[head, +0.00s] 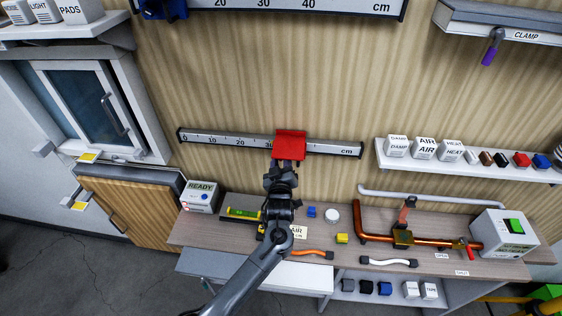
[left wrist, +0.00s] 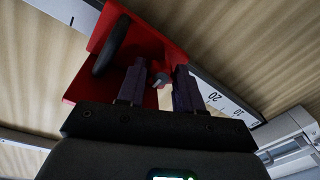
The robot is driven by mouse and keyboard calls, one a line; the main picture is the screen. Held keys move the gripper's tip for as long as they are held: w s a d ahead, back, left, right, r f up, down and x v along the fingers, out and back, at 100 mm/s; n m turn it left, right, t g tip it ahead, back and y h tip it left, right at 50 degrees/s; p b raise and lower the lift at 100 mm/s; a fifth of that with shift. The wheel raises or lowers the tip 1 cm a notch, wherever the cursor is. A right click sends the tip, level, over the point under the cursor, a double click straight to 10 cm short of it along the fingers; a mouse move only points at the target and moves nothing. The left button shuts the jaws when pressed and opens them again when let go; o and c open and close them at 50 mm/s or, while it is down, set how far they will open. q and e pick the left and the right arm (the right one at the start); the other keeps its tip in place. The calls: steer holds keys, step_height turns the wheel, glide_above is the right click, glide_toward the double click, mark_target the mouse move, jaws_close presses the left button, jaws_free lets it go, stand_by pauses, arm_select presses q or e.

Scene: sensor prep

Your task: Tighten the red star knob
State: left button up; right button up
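A red carriage (head: 290,143) sits on the lower wall ruler rail (head: 230,141), near its 30 mark. My left gripper (head: 287,172) is right at the carriage's lower side and hides part of it. In the left wrist view the red carriage (left wrist: 160,45) fills the middle, with a dark rounded part (left wrist: 111,45) on it. I cannot make out a star-shaped knob on the carriage. My right gripper is not in view.
Below is a bench (head: 340,222) with a READY box (head: 201,195), a green-yellow level (head: 243,213), small blocks and a copper pipe (head: 375,238). A shelf (head: 470,173) with labelled cubes is at right.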

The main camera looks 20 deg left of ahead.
arm_select(q)
steer(key=c, duration=0.4)
steer(key=shift+m, duration=0.4)
steer(key=m+h+p, duration=0.1)
steer(key=m+p, duration=0.1)
steer(key=m, duration=0.6)
steer(key=m+t+p, duration=0.1)
steer(key=m+p, duration=0.1)
steer(key=m, duration=0.6)
steer(key=m+h+p, duration=0.1)
steer(key=m+p, duration=0.2)
steer(key=m, duration=0.5)
steer(key=shift+a+r+m+t+h, duration=0.15)
steer(key=shift+a+m+t+h, duration=0.15)
steer(key=shift+m+t, duration=0.1)
steer(key=o, duration=1)
steer(key=shift+s, duration=0.1)
steer(key=shift+o, duration=0.2)
